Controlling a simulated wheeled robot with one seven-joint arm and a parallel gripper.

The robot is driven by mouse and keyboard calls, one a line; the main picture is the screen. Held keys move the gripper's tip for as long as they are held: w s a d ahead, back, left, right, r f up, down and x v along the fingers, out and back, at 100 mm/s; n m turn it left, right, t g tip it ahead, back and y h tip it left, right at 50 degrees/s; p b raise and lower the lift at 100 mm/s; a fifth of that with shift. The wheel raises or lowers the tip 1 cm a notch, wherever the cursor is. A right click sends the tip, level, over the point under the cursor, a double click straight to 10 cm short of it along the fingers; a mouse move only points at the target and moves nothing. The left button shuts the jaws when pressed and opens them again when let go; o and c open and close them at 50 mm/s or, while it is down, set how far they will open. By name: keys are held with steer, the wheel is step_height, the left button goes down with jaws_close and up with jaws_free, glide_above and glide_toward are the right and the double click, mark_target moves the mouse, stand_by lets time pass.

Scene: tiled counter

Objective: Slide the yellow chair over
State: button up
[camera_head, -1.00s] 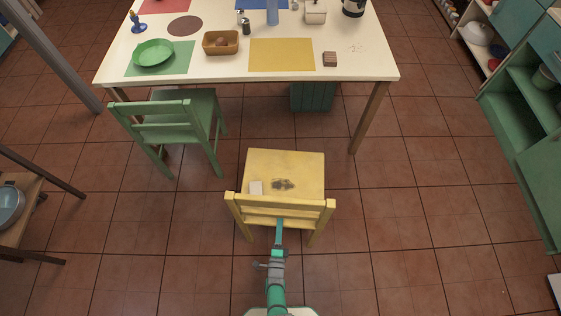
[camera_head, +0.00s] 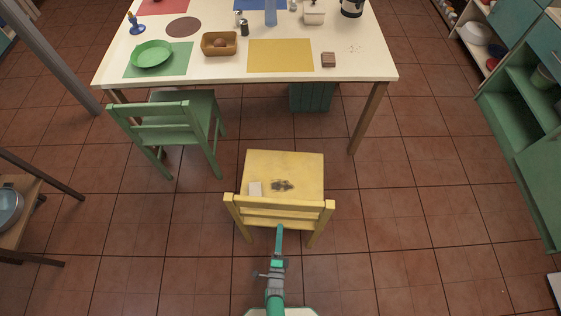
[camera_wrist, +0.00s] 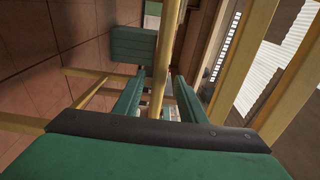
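The yellow chair (camera_head: 284,165) stands on the tiled floor in front of the table, its back toward me. A small pale block (camera_head: 255,188) and a dark patch (camera_head: 283,185) are on its seat. My gripper (camera_head: 280,229) is at the lower part of the chair's backrest, near its middle. In the wrist view my gripper (camera_wrist: 160,100) has its two green fingers apart, with a yellow bar of the chair (camera_wrist: 164,65) between them. Gaps show on both sides of the bar, so the fingers do not look closed on it.
The white table (camera_head: 215,78) stands beyond the chair, with a yellow placemat (camera_head: 281,55) on its near side. A green chair (camera_head: 165,131) stands to the left, a table leg (camera_head: 368,118) to the right. A dark green bin (camera_head: 311,97) is under the table. Floor is clear right of the chair.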

steer(key=s+a+r+n, duration=0.1)
steer(key=s+r+n, duration=0.2)
steer(key=s, duration=0.4)
steer(key=s+a+r+n, duration=0.2)
steer(key=s+r, duration=0.1)
steer(key=s, duration=0.3)
steer(key=s+r+n+g, duration=0.1)
steer(key=r+n, duration=0.3)
steer(key=r, duration=0.8)
steer(key=s+d+r+n+y, duration=0.1)
steer(key=s+r+n, duration=0.2)
steer(key=r, duration=0.9)
steer(key=s+d+r+n+g, duration=0.1)
steer(key=s+r+n, duration=0.1)
steer(key=r+n, duration=0.5)
step_height(320, 180, up, 6)
steer(key=shift+s+d+f+g+y, duration=0.1)
steer(key=shift+s+d+g+y, duration=0.05)
steer(key=shift+d+g+y, duration=0.2)
